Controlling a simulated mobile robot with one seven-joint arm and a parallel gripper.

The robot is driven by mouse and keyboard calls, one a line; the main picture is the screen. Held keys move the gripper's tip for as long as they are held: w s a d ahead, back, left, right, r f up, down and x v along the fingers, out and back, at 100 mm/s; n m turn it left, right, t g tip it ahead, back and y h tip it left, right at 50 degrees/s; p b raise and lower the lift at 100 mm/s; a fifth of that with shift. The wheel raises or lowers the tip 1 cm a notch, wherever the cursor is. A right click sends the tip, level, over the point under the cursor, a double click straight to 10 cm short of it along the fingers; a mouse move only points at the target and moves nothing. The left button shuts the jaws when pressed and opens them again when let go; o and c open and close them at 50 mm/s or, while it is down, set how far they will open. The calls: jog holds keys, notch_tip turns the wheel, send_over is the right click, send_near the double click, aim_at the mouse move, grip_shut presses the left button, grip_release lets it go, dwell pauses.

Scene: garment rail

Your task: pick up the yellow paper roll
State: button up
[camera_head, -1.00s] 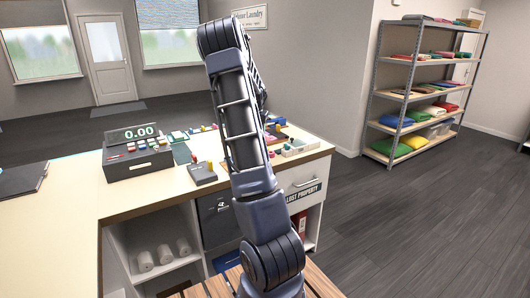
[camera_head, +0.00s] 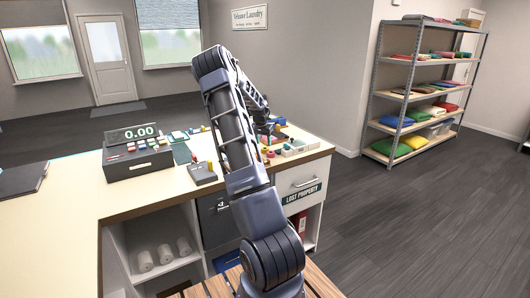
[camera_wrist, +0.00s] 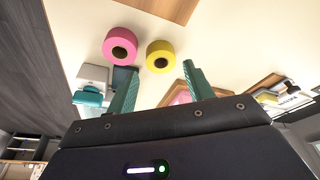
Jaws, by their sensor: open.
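The yellow paper roll (camera_wrist: 155,47) lies on the pale counter top in the wrist view, its dark core showing. A pink paper roll (camera_wrist: 127,33) is just left of it, with a small gap between them. My gripper (camera_wrist: 157,82) is open and empty, its two green fingers apart on the near side of the yellow roll and not around it. In the head view my arm reaches over the counter (camera_head: 70,195) and hides part of the small goods. There I cannot tell the yellow roll from the other small items.
A cash register (camera_head: 138,163) and a card reader (camera_head: 201,173) stand on the counter left of my arm. A white tray (camera_head: 301,147) is near its right end. In the wrist view a teal object (camera_wrist: 88,97) lies left of my fingers and wooden trays lie to the right.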

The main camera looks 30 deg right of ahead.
aim_at(265, 148)
jog(key=x, duration=0.5)
jog(key=shift+w+d, duration=0.1)
jog(key=shift+d, duration=0.05)
jog(key=c, duration=0.7)
jog(key=shift+c, duration=0.2)
jog(key=shift+r, duration=0.15)
